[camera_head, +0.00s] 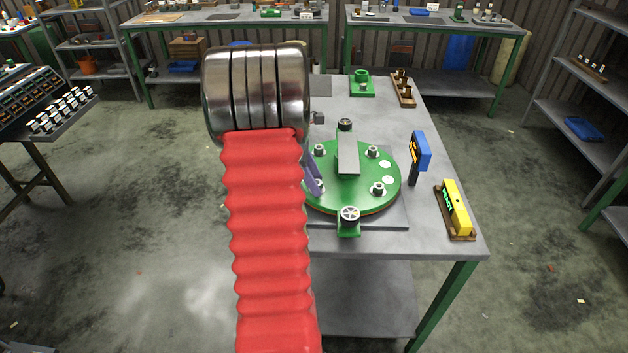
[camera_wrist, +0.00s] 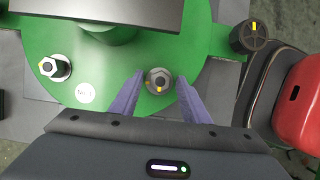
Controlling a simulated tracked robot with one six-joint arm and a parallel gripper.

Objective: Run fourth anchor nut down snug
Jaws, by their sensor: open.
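The green round disperser plate (camera_head: 335,203) lies on the grey workbench, with several anchor nuts around its face. One nut (camera_head: 319,185) sits at the plate's left side, partly beside my purple finger. In the wrist view, a hex nut (camera_wrist: 160,80) with a yellow mark stands between the fingertips of my gripper (camera_wrist: 160,77). The fingers are open, with visible gaps on both sides of the nut. Another nut (camera_wrist: 54,68) with a yellow mark sits to the left. My gripper (camera_head: 314,180) is mostly hidden behind my arm in the head view.
A grey bar (camera_head: 348,155) stands over the plate's middle. A blue-topped tool (camera_head: 420,151) and a yellow level-like tool (camera_head: 457,208) are to the right. A green holder (camera_head: 361,85) stands behind.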

